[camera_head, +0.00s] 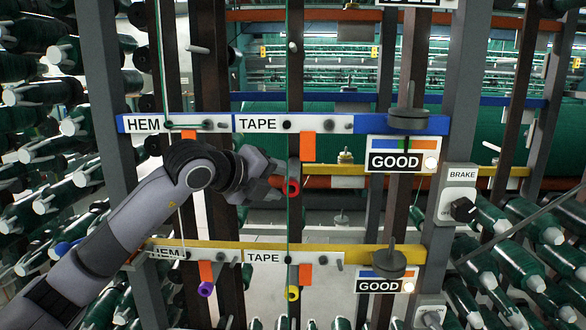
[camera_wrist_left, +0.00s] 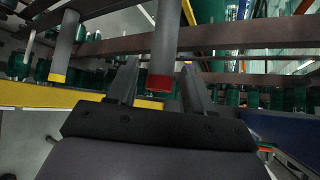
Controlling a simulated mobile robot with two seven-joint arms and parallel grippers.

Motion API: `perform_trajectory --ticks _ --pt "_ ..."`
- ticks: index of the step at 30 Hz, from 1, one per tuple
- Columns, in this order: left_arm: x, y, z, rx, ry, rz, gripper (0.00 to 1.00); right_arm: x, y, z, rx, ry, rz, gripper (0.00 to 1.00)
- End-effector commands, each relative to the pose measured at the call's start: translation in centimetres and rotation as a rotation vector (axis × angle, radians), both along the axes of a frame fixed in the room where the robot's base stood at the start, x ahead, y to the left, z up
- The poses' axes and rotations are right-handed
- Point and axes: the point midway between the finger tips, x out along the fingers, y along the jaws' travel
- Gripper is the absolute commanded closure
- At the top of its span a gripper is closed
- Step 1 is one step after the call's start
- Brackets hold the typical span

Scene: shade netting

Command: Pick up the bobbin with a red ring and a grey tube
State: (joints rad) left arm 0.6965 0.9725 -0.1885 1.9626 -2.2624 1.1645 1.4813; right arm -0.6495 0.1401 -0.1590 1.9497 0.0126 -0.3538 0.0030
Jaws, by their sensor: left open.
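In the left wrist view the grey tube (camera_wrist_left: 164,45) ends in the red ring between my two fingers. My left gripper (camera_head: 276,181) is open, with its fingers on either side of the bobbin; it also shows in the left wrist view (camera_wrist_left: 160,88). I cannot tell whether the fingers touch it. My right gripper is not in view.
A purple-ringed bobbin (camera_head: 206,289) and a yellow-ringed bobbin (camera_head: 292,293) hang below the lower yellow rail (camera_head: 330,252). The upper blue rail (camera_head: 345,124) runs just above my gripper. Dark posts and racks of green spools stand close on both sides.

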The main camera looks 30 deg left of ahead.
Motion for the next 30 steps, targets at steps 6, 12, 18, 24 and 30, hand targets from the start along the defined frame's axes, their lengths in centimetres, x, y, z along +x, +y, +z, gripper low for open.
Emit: perform_trajectory --ticks 6,12,18,24,30 --pt "0.4 -0.1 -0.2 0.001 -0.001 -0.001 0.49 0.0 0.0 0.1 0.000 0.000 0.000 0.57" --pt "0.3 -0.1 -0.2 0.001 0.000 0.000 0.94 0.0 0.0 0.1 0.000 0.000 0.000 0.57" --pt "0.3 0.0 -0.3 0.001 0.002 0.000 1.00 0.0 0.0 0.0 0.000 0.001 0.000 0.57" --pt "0.3 0.0 -0.3 0.001 0.003 0.001 1.00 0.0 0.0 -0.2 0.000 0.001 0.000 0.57" --pt "-0.2 -0.4 -0.2 0.003 0.002 0.000 1.00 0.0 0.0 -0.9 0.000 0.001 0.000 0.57"
